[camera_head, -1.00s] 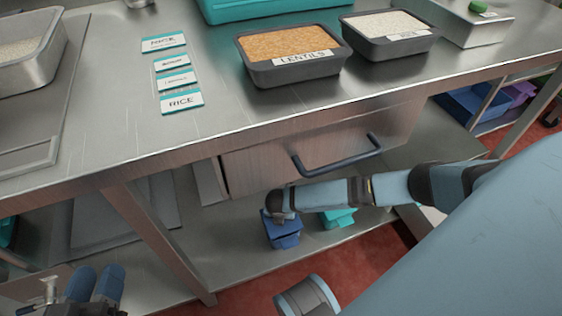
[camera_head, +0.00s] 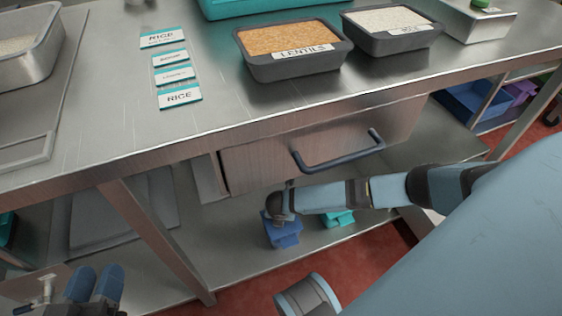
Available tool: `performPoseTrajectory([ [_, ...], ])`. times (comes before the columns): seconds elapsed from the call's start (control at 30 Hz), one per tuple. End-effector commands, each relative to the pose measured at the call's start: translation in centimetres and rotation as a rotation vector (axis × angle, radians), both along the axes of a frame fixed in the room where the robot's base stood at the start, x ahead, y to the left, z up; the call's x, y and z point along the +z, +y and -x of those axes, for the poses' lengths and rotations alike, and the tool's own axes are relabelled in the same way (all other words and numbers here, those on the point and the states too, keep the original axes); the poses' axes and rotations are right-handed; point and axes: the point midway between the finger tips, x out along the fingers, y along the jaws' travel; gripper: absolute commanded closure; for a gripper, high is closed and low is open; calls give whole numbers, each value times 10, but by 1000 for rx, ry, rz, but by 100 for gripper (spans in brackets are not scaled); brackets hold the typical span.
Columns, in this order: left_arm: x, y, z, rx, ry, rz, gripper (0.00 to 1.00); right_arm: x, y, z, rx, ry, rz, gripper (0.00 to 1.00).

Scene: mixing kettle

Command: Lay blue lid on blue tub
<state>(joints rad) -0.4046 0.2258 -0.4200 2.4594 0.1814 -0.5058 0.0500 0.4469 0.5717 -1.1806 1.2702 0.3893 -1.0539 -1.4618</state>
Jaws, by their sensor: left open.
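A blue tub (camera_head: 284,238) stands on the lower shelf under the counter. Its top is partly covered by my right gripper (camera_head: 277,222), which reaches down at it from the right arm. The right fingers are small and dark here, and I cannot tell whether they are open or shut. I cannot make out a blue lid apart from the tub. My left gripper (camera_head: 95,285) is at the bottom left, open, with its two blue fingertips apart, away from the tub.
A closed drawer with a dark handle (camera_head: 340,158) is just above. The counter holds a lentils tub (camera_head: 284,68), a rice tub (camera_head: 395,42) and several label cards (camera_head: 180,97).

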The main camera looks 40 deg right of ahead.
Motion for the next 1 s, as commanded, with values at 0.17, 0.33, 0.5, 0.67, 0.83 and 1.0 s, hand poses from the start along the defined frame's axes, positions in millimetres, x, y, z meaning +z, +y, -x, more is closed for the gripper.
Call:
performPoseTrajectory([
  [0.17, 1, 0, 0, 0, 0, 0, 57, -2, 0, 0, 0, 1, 1, 89],
  [0.33, 1, 0, 0, 0, 0, 0, 57, -3, 0, 0, 0, 0, 0, 89],
  [0.5, 1, 0, 0, 0, 0, 0, 57, -3, 0, 0, 0, 0, 0, 36],
  [0.67, 1, 0, 0, 0, 0, 0, 57, -3, 0, 0, 0, 0, 0, 36],
  [0.83, 1, 0, 0, 0, 1, 1, 57, -3, 0, 0, 0, 0, 0, 10],
  [1.0, 1, 0, 0, 0, 1, 1, 57, -3, 0, 0, 0, 0, 0, 10],
])
